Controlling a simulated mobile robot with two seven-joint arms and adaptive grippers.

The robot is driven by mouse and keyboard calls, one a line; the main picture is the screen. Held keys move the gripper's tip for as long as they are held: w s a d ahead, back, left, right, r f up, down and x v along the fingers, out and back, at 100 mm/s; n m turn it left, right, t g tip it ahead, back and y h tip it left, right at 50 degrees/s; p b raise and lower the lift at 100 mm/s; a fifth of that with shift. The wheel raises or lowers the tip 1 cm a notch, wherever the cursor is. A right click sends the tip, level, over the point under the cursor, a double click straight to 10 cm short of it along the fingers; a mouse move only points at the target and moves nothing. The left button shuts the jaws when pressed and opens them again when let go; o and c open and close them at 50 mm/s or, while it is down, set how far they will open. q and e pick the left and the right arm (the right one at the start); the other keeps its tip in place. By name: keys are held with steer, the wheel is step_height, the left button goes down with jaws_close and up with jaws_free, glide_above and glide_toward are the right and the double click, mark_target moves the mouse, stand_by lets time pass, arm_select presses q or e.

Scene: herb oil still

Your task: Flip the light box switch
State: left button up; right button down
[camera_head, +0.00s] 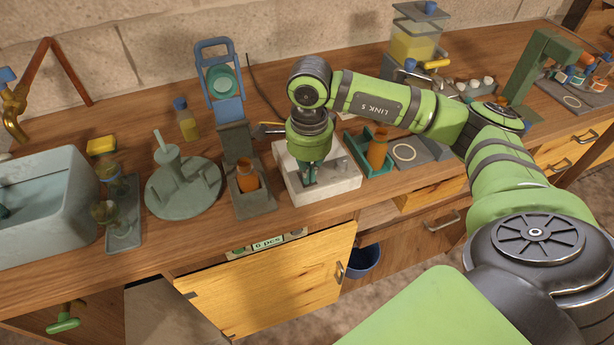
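A white, low box that looks like the light box (345,184) stands on the bench at the middle. My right gripper (310,174) points down over its top, with the fingertips at or just above the surface. I cannot tell whether they touch it. The fingers look close together, but their gap is too small to judge. I see nothing held in them. A small grey-green part (337,165) shows on the box right of the fingers. I cannot make out the switch clearly; the gripper hides part of the top. My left gripper is not in view.
Left of the box stands a grey stand with an orange bottle (246,178) and a blue-framed device (219,80). A cabinet door (275,285) hangs open below the bench edge.

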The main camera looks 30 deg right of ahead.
steer(key=shift+s, duration=0.1)
steer(key=shift+r+p, duration=2)
steer(key=shift+r, duration=1.4)
steer(key=shift+f, duration=0.1)
